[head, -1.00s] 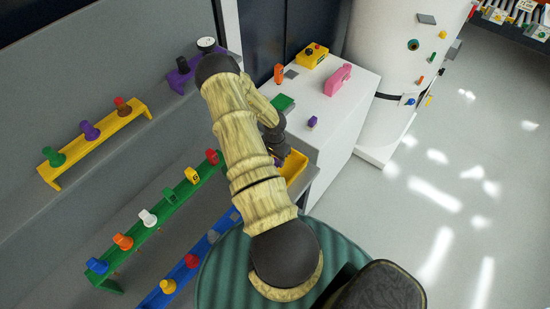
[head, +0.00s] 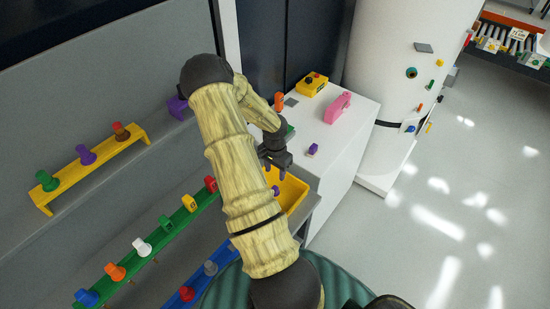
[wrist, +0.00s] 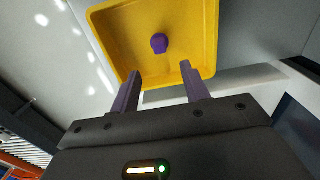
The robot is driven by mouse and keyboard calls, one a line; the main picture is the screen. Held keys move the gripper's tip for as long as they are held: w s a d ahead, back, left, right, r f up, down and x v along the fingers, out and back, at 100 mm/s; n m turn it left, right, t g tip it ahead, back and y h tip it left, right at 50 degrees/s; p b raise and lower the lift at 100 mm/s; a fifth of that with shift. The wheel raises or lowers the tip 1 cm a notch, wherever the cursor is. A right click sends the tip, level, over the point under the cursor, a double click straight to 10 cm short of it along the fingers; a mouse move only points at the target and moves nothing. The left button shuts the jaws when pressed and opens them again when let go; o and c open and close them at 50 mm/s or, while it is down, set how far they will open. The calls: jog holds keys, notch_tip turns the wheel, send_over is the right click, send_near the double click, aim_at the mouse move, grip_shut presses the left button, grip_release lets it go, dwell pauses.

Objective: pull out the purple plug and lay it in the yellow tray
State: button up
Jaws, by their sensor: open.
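A purple plug (wrist: 159,43) lies in the yellow tray (wrist: 112,46) in the wrist view, loose on its floor near the middle. In the head view the purple plug (head: 276,190) shows small beside my arm, inside the yellow tray (head: 299,192), which my arm partly covers. My gripper (wrist: 160,80) is open and empty, its two fingers apart at the tray's near rim in the picture, with the plug beyond the fingertips. In the head view my gripper (head: 275,168) is over the tray. Another purple plug (head: 86,154) stands in the yellow rack (head: 70,180).
A white cabinet (head: 345,140) beside the tray carries a small purple piece (head: 313,149), a pink object (head: 338,107) and a yellow box (head: 312,84). Green rack (head: 160,235) and blue rack (head: 190,290) hold several coloured plugs. Open floor lies right.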

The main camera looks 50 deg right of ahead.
notch_tip(320, 180, up, 8)
jog(key=b, duration=0.1)
jog(key=shift+f, duration=0.15)
dwell(0.5)
jog(key=s+a+r+n+t+b, duration=0.1)
jog(key=a+r+n, duration=0.2)
jog(key=a, duration=0.7)
jog(key=s+a+r+n+b, duration=0.1)
jog(key=a+r+n, duration=0.2)
jog(key=a+n, duration=0.5)
jog(key=s+a+r+n+t+b, duration=0.1)
jog(key=a+r+n, duration=0.2)
jog(key=a, duration=1.1)
jog(key=n, duration=0.3)
jog(key=shift+s+r+t+b, duration=0.3)
jog(key=shift+r, duration=0.1)
